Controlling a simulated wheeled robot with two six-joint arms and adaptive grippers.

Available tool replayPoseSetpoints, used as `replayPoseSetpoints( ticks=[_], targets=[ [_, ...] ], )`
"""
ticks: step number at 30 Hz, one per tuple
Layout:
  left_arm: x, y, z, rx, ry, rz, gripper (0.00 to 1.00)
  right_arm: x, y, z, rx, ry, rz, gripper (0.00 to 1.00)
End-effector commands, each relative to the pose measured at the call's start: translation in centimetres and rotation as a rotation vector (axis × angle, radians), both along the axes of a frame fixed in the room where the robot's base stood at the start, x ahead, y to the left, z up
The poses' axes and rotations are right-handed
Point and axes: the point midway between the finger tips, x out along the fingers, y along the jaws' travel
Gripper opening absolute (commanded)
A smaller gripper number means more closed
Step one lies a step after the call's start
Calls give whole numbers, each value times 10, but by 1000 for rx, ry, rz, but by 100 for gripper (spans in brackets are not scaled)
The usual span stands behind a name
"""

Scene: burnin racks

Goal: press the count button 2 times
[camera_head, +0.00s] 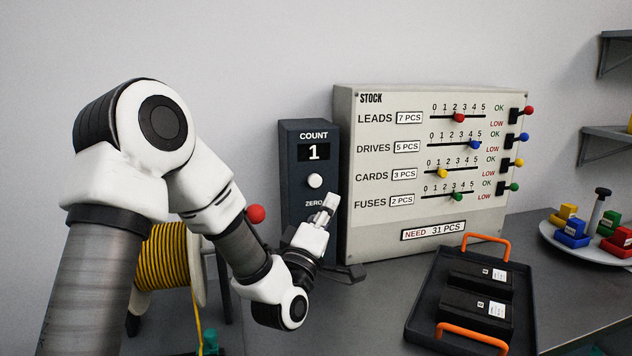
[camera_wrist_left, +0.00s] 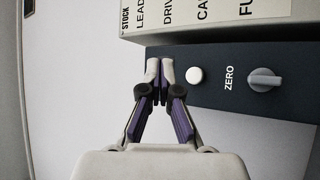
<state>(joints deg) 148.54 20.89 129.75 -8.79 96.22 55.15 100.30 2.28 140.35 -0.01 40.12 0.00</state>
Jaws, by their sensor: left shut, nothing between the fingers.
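The dark count box (camera_head: 292,150) stands upright on the bench, with a display (camera_head: 314,152) reading 1 under the word COUNT. Its round white count button (camera_head: 315,181) sits below the display, above the ZERO label. In the left wrist view the button (camera_wrist_left: 194,75) is just right of my left gripper's fingertips (camera_wrist_left: 160,70), with a grey knob (camera_wrist_left: 264,80) beyond the ZERO label. My left gripper (camera_head: 329,206) is shut and empty, in front of the box and just below the button in the head view. It partly hides the box's lower part. My right gripper is not in view.
The STOCK board (camera_head: 430,215) with coloured sliders stands right of the box. A black tray (camera_head: 420,316) with orange handles holds dark boxes in front. A round plate (camera_head: 590,252) of coloured blocks is at right. A yellow cable spool (camera_head: 165,255) is behind my left arm.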

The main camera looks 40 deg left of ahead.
Motion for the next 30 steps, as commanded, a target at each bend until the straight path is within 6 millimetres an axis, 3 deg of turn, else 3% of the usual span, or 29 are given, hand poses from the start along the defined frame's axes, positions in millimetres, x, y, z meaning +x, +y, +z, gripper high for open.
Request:
replayPoseSetpoints(
  ticks=[11,23,30],
  targets=[
    [3,4,1,-2,1,1,0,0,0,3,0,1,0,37],
    [38,45,2,0,0,2,0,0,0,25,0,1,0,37],
    [55,64,0,1,-1,0,0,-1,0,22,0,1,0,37]
  ],
)
